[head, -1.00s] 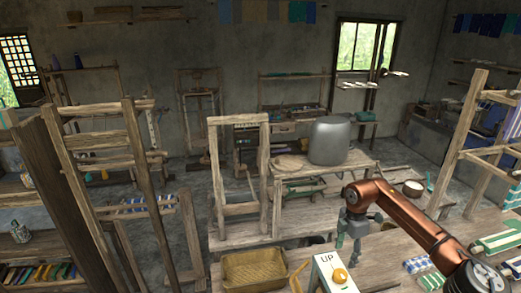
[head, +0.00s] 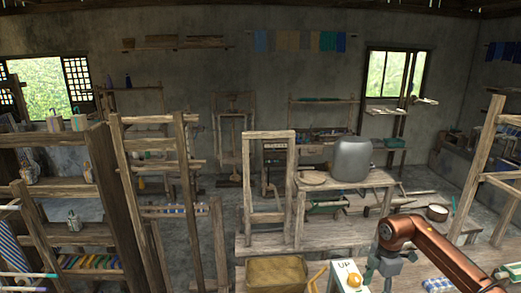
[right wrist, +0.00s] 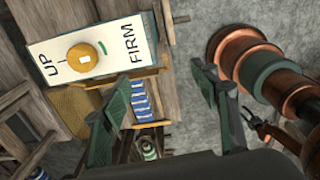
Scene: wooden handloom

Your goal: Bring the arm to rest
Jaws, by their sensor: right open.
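My right arm comes in from the lower right of the head view, copper-coloured and bent at the elbow. My right gripper (head: 378,272) hangs just right of a white panel (head: 346,272) marked UP with a round yellow knob (head: 354,280). In the right wrist view my right gripper (right wrist: 160,105) has its two green fingers wide apart with nothing between them. The panel (right wrist: 115,45) with the words UP and FIRM and its knob (right wrist: 80,57) lie beyond the left finger, apart from it. My left gripper does not show.
A woven basket (head: 276,274) sits left of the panel. Behind stand an upright wooden frame (head: 248,190) and a grey bin (head: 353,160) on a bench. Wooden posts (head: 122,200) rise at the left and a loom frame (head: 487,150) at the right.

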